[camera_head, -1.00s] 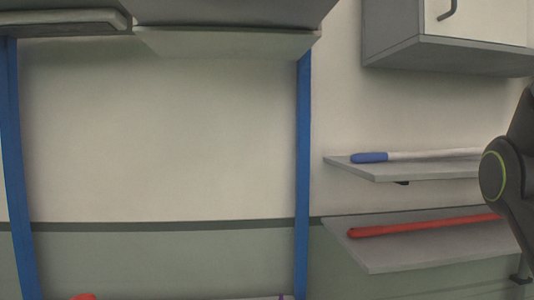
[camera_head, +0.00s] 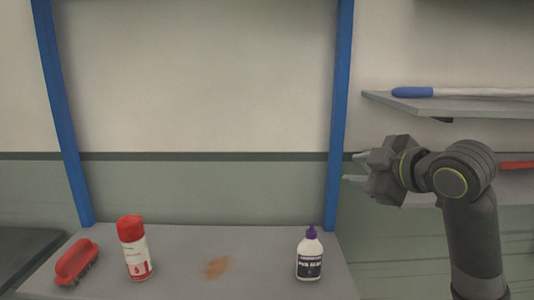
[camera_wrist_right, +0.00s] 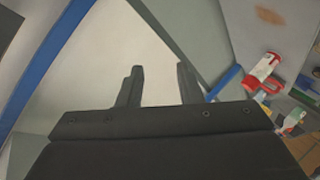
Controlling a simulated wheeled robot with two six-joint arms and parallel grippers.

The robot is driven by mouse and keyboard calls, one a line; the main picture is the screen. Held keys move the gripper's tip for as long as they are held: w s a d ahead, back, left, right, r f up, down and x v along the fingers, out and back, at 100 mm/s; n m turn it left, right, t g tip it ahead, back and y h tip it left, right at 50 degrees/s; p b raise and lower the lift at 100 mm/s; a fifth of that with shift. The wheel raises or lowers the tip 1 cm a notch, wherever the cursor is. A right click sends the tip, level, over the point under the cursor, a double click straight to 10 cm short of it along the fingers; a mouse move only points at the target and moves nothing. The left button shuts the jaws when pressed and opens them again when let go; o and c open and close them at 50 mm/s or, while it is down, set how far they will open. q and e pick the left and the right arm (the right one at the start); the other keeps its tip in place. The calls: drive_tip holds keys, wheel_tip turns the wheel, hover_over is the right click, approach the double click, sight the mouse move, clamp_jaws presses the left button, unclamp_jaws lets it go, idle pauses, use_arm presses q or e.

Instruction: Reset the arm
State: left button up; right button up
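My right arm stands at the right of the head view, bent at the elbow. My left gripper does not show in the head view.
A grey table (camera_head: 190,285) holds a red brush (camera_head: 76,262), a red-and-white can (camera_head: 134,248), a brown stain (camera_head: 218,267) and a white glue bottle (camera_head: 310,256). Blue posts (camera_head: 340,110) frame the wall. A shelf (camera_head: 450,104) with a blue-handled stick (camera_head: 412,92) is at right.

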drive_tip(key=s+d+f+m+g+h, duration=0.1)
drive_tip(key=s+d+f+m, duration=0.15)
drive_tip(key=f, duration=0.75)
drive_tip(key=s+d+f+m+g+h, duration=0.1)
drive_tip(key=s+d+f+m+h, duration=0.2)
drive_tip(key=f, duration=0.8)
drive_tip(key=s+d+f+m+g, duration=0.1)
drive_tip(key=s+f+m, duration=0.25)
drive_tip(key=f, duration=0.65)
drive_tip(key=s+d+f+m+g+h, duration=0.25)
drive_tip(key=s+f, duration=0.55)
drive_tip(key=s, duration=0.6)
drive_tip(key=s+d+f+m+g+h, duration=0.3)
drive_tip(key=s+f, duration=0.4)
drive_tip(key=s, duration=0.6)
wheel_tip(320, 180, down, 26)
drive_tip(key=s+d+f+m+g+y, duration=0.1)
drive_tip(key=d+g+y, duration=0.1)
drive_tip(key=s+a+f, duration=0.1)
drive_tip(key=s+f, duration=1.3)
drive_tip(key=shift+s+g, duration=0.25)
drive_tip(key=shift+g, duration=0.2)
